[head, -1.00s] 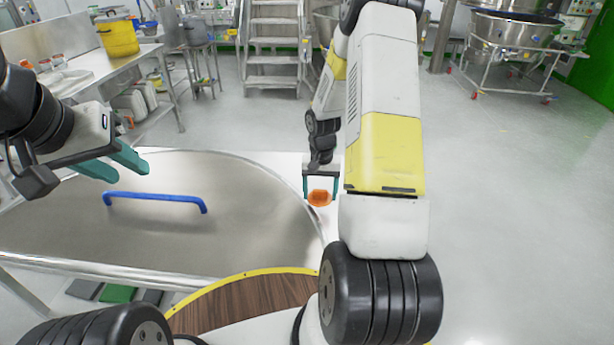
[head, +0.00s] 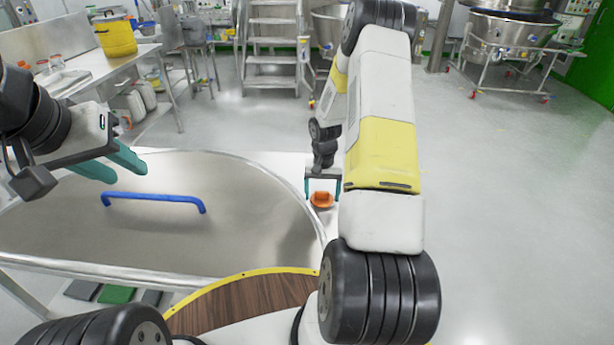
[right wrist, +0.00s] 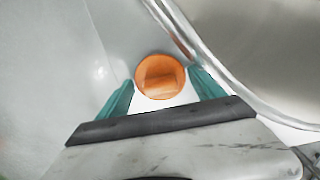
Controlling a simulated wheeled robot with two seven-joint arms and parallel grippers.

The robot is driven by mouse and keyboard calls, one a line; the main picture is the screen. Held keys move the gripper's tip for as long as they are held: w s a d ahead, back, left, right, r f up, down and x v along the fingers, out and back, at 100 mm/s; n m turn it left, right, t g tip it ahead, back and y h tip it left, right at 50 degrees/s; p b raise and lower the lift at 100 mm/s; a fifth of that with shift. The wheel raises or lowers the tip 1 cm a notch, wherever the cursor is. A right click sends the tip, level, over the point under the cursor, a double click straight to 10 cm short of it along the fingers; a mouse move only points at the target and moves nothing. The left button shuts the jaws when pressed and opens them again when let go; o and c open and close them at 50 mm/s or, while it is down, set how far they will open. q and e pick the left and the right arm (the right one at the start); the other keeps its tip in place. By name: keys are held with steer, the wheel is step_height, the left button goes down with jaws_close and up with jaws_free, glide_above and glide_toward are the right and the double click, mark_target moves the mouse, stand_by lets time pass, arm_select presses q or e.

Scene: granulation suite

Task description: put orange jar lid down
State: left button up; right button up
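The orange jar lid (head: 321,203) has a raised block on top and appears to lie flat on the white surface beside the round steel cover's rim. My right gripper (head: 322,190) is just above it, pointing down, with one teal finger on each side. In the right wrist view, the orange lid (right wrist: 160,77) is just beyond and between the spread fingertips, with narrow gaps on both sides. The lid's underside is hidden. My left gripper (head: 120,165) is open and empty above the left part of the steel cover.
The large steel cover (head: 250,220) with a blue handle (head: 153,202) fills the left foreground. Its rim (right wrist: 175,30) runs close to the lid. A side bench with a yellow pot (head: 116,36) stands back left. Steel steps (head: 272,50) stand behind. Floor on the right is clear.

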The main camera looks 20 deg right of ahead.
steer(key=shift+o, duration=1)
